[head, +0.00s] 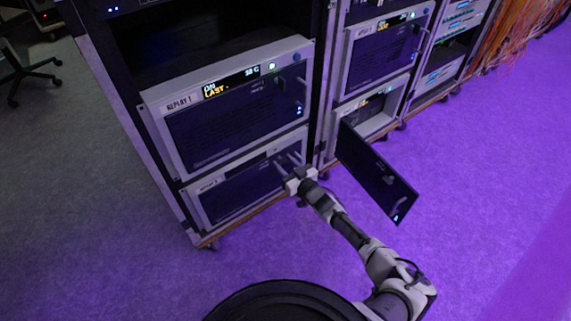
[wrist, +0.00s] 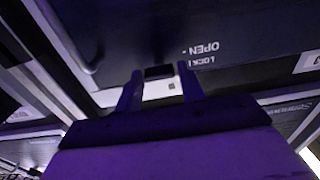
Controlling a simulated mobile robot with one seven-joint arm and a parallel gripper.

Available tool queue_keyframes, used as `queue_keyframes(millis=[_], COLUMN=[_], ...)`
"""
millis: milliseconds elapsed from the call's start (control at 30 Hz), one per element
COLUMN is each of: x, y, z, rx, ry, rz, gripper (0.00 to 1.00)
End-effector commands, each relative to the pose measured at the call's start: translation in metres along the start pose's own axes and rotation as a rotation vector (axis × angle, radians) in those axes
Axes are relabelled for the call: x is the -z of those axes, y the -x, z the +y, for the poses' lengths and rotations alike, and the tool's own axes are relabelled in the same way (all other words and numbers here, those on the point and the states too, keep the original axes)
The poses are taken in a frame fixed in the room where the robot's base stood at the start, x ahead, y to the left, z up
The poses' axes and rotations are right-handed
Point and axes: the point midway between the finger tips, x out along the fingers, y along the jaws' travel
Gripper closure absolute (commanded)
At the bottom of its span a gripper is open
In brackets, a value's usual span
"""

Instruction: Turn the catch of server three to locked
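My gripper (head: 291,165) reaches to the upper right part of the dark door of the lower server (head: 236,196) in the left rack. Its label is too small to read, so I cannot confirm it is server three. In the wrist view my gripper (wrist: 159,74) has its two fingers apart, one on each side of a small dark catch (wrist: 159,72). A gap shows between each finger and the catch. The words OPEN and LOCK, upside down, are printed beside it on the door. Which word the catch points to is unclear.
The server labelled REPLAY 1 (head: 235,119) sits directly above. In the neighbouring rack a lower server's door (head: 375,171) hangs open, sticking out to the right of my arm. Orange cables (head: 517,40) hang at the far right. The purple floor in front is clear.

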Motion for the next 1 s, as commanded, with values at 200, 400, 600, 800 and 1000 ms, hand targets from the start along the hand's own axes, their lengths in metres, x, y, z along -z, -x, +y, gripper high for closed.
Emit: queue_keyframes(millis=[200, 400, 600, 800, 1000], x=[0.0001, -0.0003, -0.0012, -0.0023, -0.002], y=[0.0001, 0.0001, 0.0, -0.0002, -0.0001], z=[-0.0001, -0.0002, 0.0004, 0.0008, 0.0021], rx=[0.0, 0.001, 0.001, 0.001, 0.001], ry=[0.0, -0.011, -0.077, -0.217, -0.401], rz=[0.0, 0.001, 0.002, 0.002, 0.002], gripper=[0.9, 0.9, 0.9, 0.9, 0.9])
